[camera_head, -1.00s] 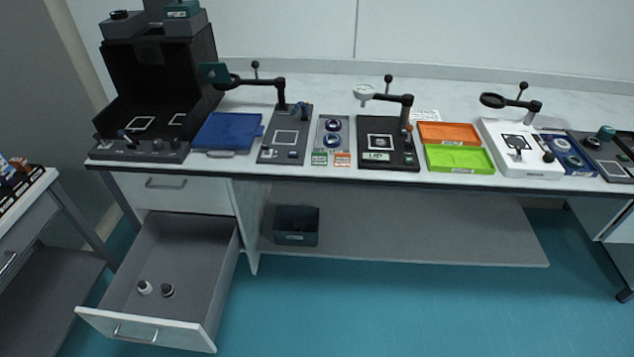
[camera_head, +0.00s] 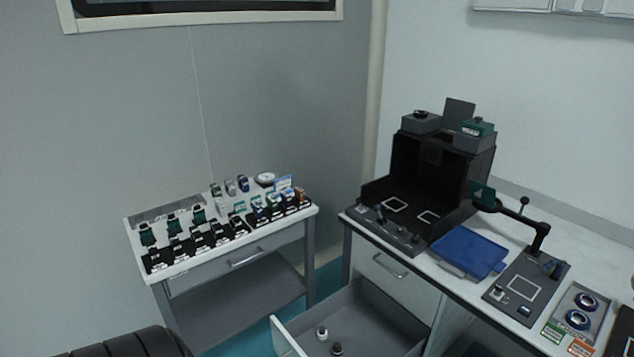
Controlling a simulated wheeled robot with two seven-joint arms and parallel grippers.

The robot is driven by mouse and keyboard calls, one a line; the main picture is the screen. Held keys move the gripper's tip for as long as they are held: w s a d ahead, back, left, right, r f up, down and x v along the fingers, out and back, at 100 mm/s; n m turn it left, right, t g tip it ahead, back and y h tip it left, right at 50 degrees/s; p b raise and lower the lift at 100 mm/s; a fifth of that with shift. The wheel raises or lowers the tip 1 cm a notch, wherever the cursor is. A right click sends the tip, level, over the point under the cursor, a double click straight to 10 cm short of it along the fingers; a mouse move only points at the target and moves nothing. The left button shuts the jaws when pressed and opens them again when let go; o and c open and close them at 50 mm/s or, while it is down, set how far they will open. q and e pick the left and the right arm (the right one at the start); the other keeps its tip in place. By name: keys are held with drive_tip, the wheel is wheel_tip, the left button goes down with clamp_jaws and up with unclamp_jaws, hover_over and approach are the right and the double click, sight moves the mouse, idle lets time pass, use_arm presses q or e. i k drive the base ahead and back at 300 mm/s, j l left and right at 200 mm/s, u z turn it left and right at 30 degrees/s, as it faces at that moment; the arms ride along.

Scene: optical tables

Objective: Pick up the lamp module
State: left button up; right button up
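I cannot tell for sure which thing is the lamp module. Two small round modules lie in the open drawer (camera_head: 374,318), a white one (camera_head: 322,332) and a dark one (camera_head: 337,348). Two grey box-shaped modules sit on top of the black open housing (camera_head: 450,165): one with a black round top (camera_head: 421,122) and one with a teal top (camera_head: 474,137). Several small dark and teal modules stand in rows on the side cart (camera_head: 180,268). Neither of my grippers is in view.
On the bench are a blue tray (camera_head: 468,251), a dark plate with a jointed arm (camera_head: 527,287) and a grey plate with two round dark-blue parts (camera_head: 579,312). The open drawer juts out beside the cart. A dark ribbed shape (camera_head: 120,343) fills the bottom left corner.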

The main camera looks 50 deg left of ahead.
sight(322, 333)
drive_tip(key=u, duration=1.6)
